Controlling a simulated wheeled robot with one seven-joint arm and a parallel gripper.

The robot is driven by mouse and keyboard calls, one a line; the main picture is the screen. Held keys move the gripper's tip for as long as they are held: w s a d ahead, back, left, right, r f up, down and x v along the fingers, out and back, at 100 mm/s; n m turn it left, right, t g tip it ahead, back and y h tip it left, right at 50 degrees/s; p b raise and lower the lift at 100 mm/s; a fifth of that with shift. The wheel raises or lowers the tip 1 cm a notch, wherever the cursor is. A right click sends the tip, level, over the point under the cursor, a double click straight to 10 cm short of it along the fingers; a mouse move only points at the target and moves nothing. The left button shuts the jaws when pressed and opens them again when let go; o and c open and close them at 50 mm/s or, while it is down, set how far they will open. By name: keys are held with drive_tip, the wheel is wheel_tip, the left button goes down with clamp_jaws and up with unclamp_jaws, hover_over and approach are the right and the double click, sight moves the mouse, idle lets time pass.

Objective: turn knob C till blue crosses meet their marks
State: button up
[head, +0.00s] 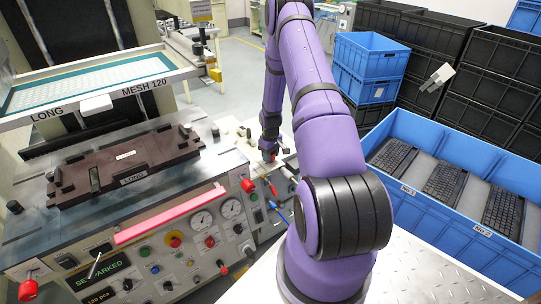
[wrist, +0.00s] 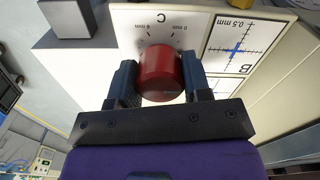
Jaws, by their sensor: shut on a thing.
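Knob C is a red cylinder (wrist: 160,72) on a pale plate marked "C", with a small scale printed around it. My gripper (wrist: 160,82) is shut on this knob, one dark finger on each side of it. Beside the plate is a display panel marked B (wrist: 238,48), with a blue cross close to black mark lines and the label "0.5 mm". A second panel lies below it, partly hidden by my right finger. In the head view my gripper (head: 268,155) is small, at the machine's right side, and the crosses cannot be made out.
The printing machine's control panel (head: 150,250) has gauges, buttons and a pink bar. A blue crate (head: 450,215) with several keyboards stands right of my arm. Blue and black crates are stacked behind.

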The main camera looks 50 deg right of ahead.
drive_tip(key=shift+n, duration=0.9)
drive_tip(key=o, duration=0.9)
wheel_tip(320, 180, up, 11)
drive_tip(key=shift+f, duration=0.1)
idle(0.4)
